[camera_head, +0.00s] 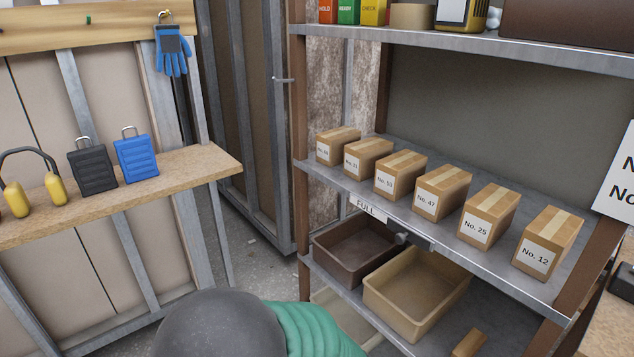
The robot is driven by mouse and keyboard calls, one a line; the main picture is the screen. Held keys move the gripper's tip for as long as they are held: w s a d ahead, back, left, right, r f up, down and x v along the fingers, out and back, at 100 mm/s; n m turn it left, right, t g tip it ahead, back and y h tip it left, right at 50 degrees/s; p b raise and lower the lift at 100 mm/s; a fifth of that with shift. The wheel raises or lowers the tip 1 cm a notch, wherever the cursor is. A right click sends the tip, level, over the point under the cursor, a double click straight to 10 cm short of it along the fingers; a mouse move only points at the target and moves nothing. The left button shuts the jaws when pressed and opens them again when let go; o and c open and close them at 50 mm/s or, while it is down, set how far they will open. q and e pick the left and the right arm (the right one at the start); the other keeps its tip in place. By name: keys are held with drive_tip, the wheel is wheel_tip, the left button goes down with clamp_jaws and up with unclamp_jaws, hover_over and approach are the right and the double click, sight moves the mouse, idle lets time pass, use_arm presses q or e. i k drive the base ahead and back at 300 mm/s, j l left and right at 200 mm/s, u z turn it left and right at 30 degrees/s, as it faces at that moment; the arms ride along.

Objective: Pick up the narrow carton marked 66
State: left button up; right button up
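Several brown cartons with tan tape and white number labels stand in a row on the middle metal shelf. The leftmost, farthest carton (338,146) has a small label that looks like No. 66, but the digits are hard to read. To its right are a carton with an unclear label (367,159), one that seems to read No. 53 (400,176), then No. 47 (443,192), No. 25 (489,215) and No. 12 (549,243). The cartons stand upright with gaps between them. Neither of my grippers is in view.
A brown bin (352,250) and a tan bin (417,290) sit on the lower shelf. A FULL tag (366,208) is on the shelf edge. The upper shelf (470,45) overhangs. A wooden ledge (190,172) at left holds black and blue cases. A grey dome blocks the bottom edge.

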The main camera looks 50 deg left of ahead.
sight(330, 144)
drive_tip(key=i+u, duration=0.1)
drive_tip(key=u, duration=0.3)
drive_tip(key=i+l+u, duration=0.1)
drive_tip(key=u, duration=0.3)
drive_tip(key=i+l+u, duration=0.1)
drive_tip(key=u, duration=0.25)
drive_tip(key=i+l+u, duration=0.1)
drive_tip(key=u, duration=0.3)
